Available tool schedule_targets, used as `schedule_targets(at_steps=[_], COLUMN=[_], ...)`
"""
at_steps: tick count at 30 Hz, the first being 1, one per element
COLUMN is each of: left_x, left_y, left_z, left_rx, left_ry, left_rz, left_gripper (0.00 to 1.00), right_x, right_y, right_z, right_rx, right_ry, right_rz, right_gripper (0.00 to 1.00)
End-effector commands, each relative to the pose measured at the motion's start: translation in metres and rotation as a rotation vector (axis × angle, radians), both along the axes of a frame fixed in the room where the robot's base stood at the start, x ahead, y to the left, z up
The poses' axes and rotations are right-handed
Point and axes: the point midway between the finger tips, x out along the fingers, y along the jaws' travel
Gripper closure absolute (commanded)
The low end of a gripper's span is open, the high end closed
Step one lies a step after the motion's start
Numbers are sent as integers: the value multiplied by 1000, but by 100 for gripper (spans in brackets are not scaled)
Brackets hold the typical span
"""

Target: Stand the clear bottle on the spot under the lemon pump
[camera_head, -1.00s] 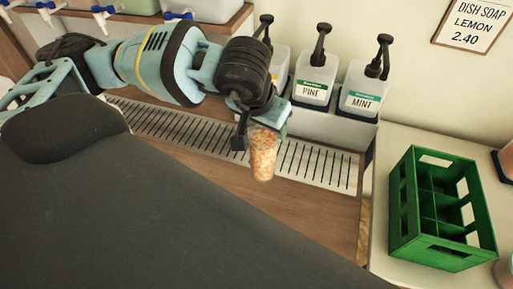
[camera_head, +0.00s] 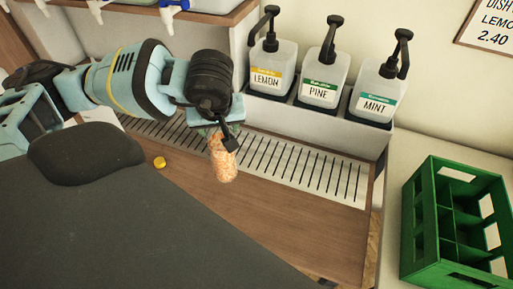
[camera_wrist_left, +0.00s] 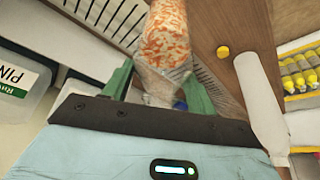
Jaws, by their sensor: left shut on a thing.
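The lemon pump (camera_head: 267,78) stands on the shelf behind the tray, to the right of my gripper, with a yellow label. No marked spot shows on the tray below it. My right gripper is not in view.
The pine pump (camera_head: 320,85) and mint pump (camera_head: 376,98) stand right of lemon. The drip tray (camera_head: 300,170) is bare there. A yellow cap (camera_head: 159,162) lies on the wooden counter (camera_head: 280,220). A green crate (camera_head: 412,225) stands at the right. Drum taps (camera_head: 168,15) hang upper left.

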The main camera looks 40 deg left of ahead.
Motion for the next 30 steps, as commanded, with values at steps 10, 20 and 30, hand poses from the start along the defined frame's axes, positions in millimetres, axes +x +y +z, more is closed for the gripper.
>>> schedule_targets(at_steps=[10,20,30], left_x=[-6,11,73], left_y=[35,33,27], left_z=[-12,-12,-17], left_rx=[0,-3,-3], left_ry=[-2,-6,-5], left_rz=[222,226,225], left_gripper=[99,99,99], right_x=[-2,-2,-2], right_y=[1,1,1], right_z=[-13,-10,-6], right_rx=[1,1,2], right_ry=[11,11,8], right_rz=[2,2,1], right_gripper=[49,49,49])
